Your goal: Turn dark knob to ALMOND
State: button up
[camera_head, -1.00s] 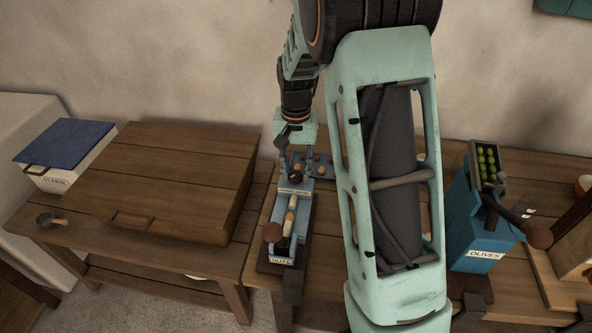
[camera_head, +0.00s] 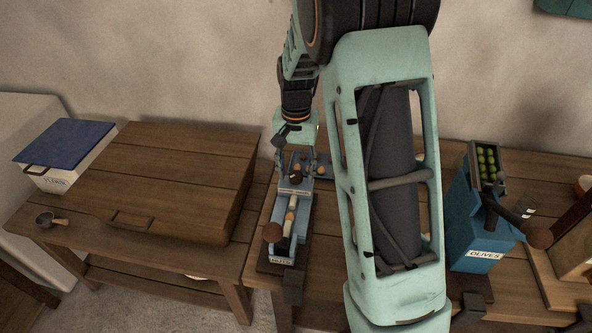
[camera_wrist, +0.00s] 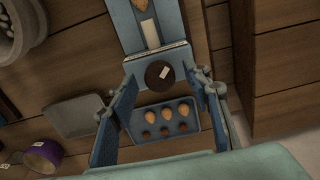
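The dark round knob (camera_wrist: 158,74) with a pale pointer mark sits on the blue-grey nut machine (camera_wrist: 172,57). In the wrist view its mark points up and slightly right. In the head view the knob (camera_head: 296,178) is at the far end of the machine (camera_head: 279,253), under my gripper (camera_head: 296,160). My gripper (camera_wrist: 166,84) is open, with one finger on each side of the knob and visible gaps to it. Beyond the knob a tray (camera_wrist: 140,134) holds several almonds and smaller dark nuts. I cannot read any ALMOND label.
A blue olives machine (camera_head: 478,225) stands to the right on the table. A large wooden box (camera_head: 165,180) and a flour bin (camera_head: 60,155) are on the left. In the wrist view a purple cup (camera_wrist: 40,158) and a grey plate (camera_wrist: 75,117) lie at left.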

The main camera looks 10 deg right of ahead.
aim_at(296, 174)
notch_tip(296, 174, up, 12)
dwell(0.6)
